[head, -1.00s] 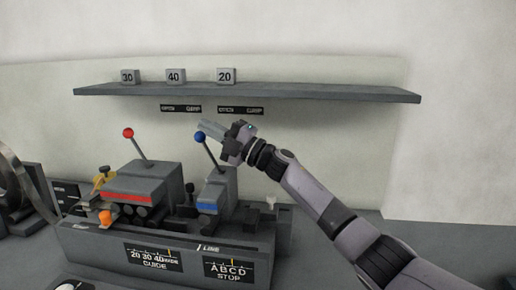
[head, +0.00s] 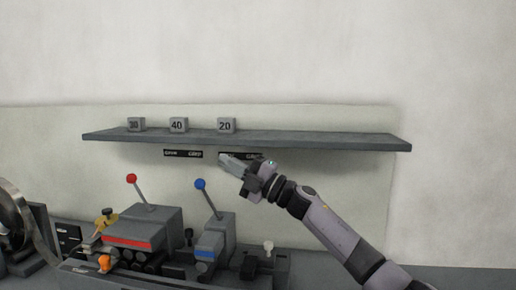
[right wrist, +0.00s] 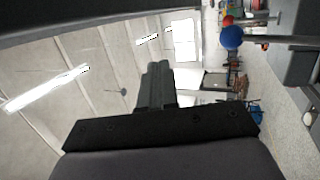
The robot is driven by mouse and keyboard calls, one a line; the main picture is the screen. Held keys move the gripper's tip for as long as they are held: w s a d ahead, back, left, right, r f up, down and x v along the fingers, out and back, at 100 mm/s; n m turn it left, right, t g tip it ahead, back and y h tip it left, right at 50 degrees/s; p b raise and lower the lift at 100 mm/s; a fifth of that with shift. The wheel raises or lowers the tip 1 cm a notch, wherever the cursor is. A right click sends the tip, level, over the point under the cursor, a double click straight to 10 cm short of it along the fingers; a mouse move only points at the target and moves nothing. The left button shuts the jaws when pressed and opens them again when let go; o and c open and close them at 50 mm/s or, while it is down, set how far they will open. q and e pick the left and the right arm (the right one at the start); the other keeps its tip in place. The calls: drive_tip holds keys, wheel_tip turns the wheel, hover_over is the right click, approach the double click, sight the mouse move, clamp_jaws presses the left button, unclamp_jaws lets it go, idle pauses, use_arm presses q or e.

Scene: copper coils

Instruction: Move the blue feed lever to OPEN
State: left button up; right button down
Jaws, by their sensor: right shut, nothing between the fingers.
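The blue feed lever, a rod with a blue ball knob (head: 200,184), rises from a grey block with a blue stripe (head: 205,252). It leans to the left in the head view. Its blue ball also shows in the right wrist view (right wrist: 230,38). My right gripper (head: 223,159) is shut and empty, above and to the right of the blue knob, apart from it. Its closed fingers show in the right wrist view (right wrist: 156,82). Two black label plates (head: 183,154) are on the wall behind; their text is too small to read surely. My left gripper is not in view.
A red-knobbed lever (head: 131,178) stands to the left on a red-striped block (head: 128,242). A grey shelf (head: 300,139) with blocks marked 40 (head: 178,125) and 20 (head: 227,125), plus another, runs above my gripper. The space right of the machine's top is mostly clear, except my arm.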

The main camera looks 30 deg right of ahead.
drive_tip(key=s+d+r, duration=0.3)
drive_tip(key=s+d, duration=0.1)
drive_tip(key=shift+s+r, duration=0.15)
drive_tip(key=shift+r, duration=0.25)
idle(0.4)
